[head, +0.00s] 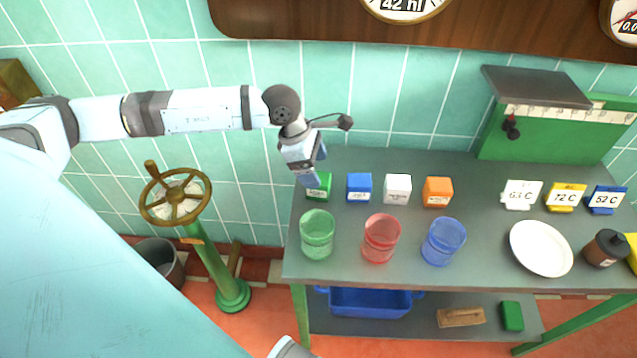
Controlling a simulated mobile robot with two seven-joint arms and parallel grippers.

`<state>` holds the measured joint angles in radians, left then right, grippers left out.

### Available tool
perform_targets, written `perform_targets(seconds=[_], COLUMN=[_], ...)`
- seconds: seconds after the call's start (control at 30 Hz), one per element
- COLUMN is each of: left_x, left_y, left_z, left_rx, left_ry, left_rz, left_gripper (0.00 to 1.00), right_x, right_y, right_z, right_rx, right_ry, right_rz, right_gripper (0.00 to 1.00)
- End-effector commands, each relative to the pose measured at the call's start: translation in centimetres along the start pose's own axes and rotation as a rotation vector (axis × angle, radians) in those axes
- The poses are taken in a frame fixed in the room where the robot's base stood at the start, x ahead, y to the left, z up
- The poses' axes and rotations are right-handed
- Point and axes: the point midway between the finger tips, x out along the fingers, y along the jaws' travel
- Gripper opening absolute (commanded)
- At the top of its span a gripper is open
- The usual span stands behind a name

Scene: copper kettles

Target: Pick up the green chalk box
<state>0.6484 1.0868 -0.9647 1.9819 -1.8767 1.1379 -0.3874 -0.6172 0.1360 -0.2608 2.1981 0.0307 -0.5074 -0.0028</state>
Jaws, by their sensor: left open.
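The green chalk box (320,192) stands at the left end of the grey table top, first in a row of small boxes. My left gripper (313,180) comes down from above and is open, right at the box's top. Its fingers cover part of the box's upper side, and I cannot tell whether they touch it or are around it. My right gripper does not show.
Blue (359,188), white (398,189) and orange (438,192) boxes stand to the right. Green (317,235), red (381,239) and blue (443,242) cups stand in front. A brass valve wheel (176,196) is left of the table (480,225).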

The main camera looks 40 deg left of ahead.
Motion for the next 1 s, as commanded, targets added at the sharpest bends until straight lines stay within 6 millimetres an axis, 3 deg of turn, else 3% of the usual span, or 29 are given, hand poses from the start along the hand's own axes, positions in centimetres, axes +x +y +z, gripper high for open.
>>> perform_targets(seconds=[0.27,0.53,0.8,1.0], left_x=[1.8,5.7,6.1,6.1], left_y=[-0.1,-0.2,-0.2,-0.2], left_z=[-0.2,-0.8,-0.8,-0.8], left_rx=[-0.001,-0.001,-0.001,-0.001], left_ry=[-0.001,-0.002,-0.002,-0.002], left_rz=[-0.001,-0.001,0.0,0.0], left_gripper=[0.78,0.78,0.78,0.32], right_x=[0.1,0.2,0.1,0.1], right_y=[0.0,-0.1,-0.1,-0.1], right_z=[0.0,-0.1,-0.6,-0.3], right_rx=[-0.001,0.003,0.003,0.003], right_ry=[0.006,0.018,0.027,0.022], right_rz=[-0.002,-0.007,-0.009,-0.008], right_gripper=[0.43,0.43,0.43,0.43])
